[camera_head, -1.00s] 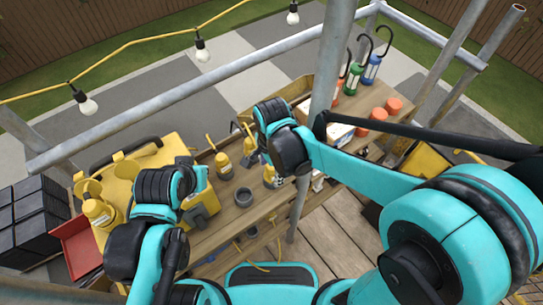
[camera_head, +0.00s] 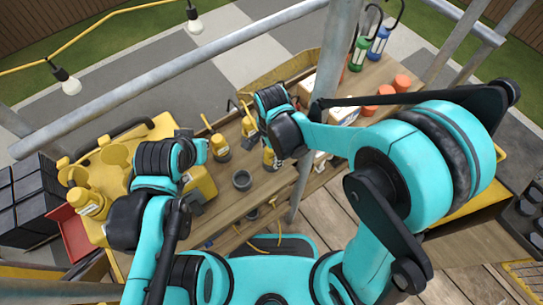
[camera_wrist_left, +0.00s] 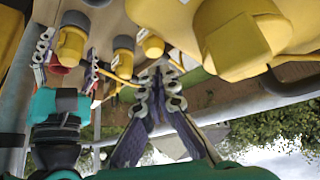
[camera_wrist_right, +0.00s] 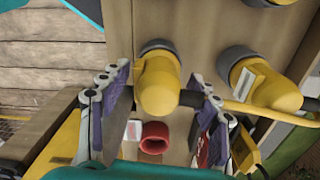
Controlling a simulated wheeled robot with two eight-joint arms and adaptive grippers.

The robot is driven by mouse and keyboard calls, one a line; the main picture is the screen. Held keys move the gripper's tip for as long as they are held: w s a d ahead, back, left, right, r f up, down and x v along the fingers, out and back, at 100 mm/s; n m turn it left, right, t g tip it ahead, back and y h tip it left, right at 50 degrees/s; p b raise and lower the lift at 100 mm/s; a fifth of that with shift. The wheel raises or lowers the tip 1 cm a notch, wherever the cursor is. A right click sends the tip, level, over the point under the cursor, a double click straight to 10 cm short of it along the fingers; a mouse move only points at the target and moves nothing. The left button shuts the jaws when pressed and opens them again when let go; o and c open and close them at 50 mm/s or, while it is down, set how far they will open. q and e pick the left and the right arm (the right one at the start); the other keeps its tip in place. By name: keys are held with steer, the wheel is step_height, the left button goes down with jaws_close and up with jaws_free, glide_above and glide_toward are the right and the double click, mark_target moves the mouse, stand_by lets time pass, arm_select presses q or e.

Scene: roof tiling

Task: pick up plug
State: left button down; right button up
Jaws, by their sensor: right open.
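A yellow plug (camera_wrist_right: 158,85) with a dark grey collar stands between the fingers of my right gripper (camera_wrist_right: 160,97) in the right wrist view. That gripper is open, one finger on each side; I cannot tell whether either touches it. The plug also shows beside my right wrist in the head view (camera_head: 269,158). Another yellow plug (camera_wrist_right: 272,88) with a yellow cord stands to its right, and in the head view similar plugs (camera_head: 221,149) stand on the bench. My left gripper (camera_wrist_left: 156,76) looks shut and empty in the left wrist view, its fingertips together.
A metal scaffold pole (camera_head: 333,60) rises close to my right wrist. A yellow case (camera_head: 112,160) and a red tray (camera_head: 68,225) lie at the left.

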steer(key=c, duration=1.4)
steer(key=shift+r, duration=0.1)
